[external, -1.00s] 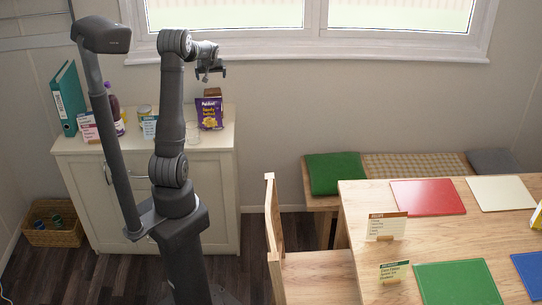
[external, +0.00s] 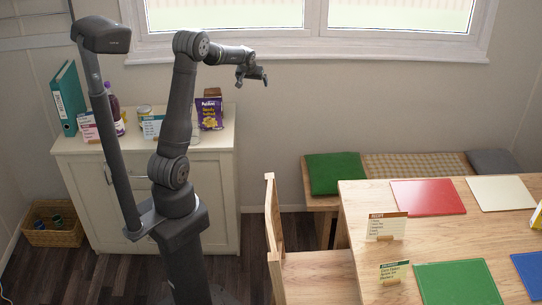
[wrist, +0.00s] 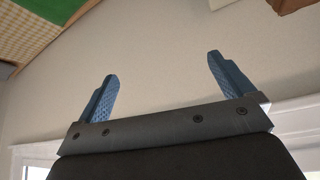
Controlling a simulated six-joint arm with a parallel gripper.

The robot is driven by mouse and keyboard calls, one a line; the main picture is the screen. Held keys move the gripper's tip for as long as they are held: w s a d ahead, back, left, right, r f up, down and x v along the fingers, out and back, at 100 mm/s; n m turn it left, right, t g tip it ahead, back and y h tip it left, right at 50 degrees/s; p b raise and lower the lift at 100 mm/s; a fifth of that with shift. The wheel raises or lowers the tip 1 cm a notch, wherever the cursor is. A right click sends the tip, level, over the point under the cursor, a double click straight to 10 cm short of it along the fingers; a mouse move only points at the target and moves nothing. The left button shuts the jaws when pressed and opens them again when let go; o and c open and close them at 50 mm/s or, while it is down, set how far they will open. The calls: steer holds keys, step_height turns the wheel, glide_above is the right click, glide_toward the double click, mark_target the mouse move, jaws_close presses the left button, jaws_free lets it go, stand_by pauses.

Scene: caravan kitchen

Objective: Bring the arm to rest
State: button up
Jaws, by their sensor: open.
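My gripper (external: 264,79) is held in the air to the right of the cabinet, in front of the wall below the window. In the wrist view its two blue fingers (wrist: 166,88) stand wide apart with nothing between them. The gripper is open, empty and touches nothing. My arm rises from its base in front of the cabinet and bends over to the right at the top.
The white cabinet (external: 215,165) bears a purple packet (external: 209,113), a teal binder (external: 67,97), a bottle and cards. A wooden table (external: 345,215) with coloured mats, a chair (external: 271,230) and a cushioned bench (external: 415,165) stand right. Free air surrounds the gripper.

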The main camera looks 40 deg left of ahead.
steer(key=w+d+f+m+h, duration=0.1)
steer(key=w+d+m+h, duration=0.1)
steer(key=d, duration=1.5)
steer(key=w+d+f+m+h, duration=0.1)
steer(key=d+m, duration=0.4)
steer(key=d, duration=1.2)
steer(key=shift+w+d+t+h, duration=0.3)
steer(key=shift+w+t+h, duration=0.05)
steer(key=shift+t+h, duration=0.05)
